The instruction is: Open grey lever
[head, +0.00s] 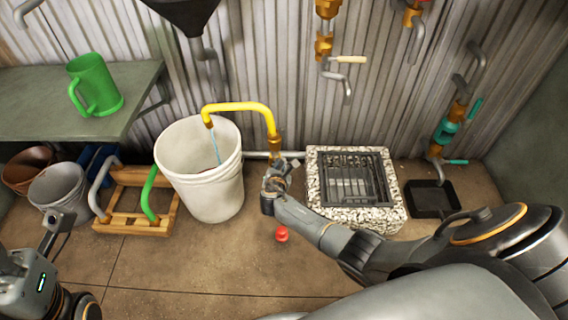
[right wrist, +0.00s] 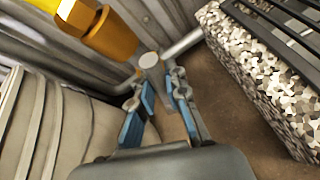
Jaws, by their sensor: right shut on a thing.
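The grey lever (head: 294,162) sits low on the brass fitting under the yellow spout pipe (head: 240,106), and only a small part shows. In the right wrist view its pale grey end (right wrist: 149,60) is at the fingertips, just below the brass fitting (right wrist: 112,37). My right gripper (head: 276,172) is at the lever, its blue-padded fingers (right wrist: 157,88) closed on it. A thin blue stream of water (head: 215,146) runs from the spout into the white bucket (head: 205,190). My left gripper (head: 55,230) is at the lower left, away from the lever, its jaws unclear.
A stone-rimmed drain (head: 400,215) with a dark grate stands right of my right gripper. A red object (head: 282,234) lies on the floor. A wooden rack (head: 125,222) stands left of the bucket.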

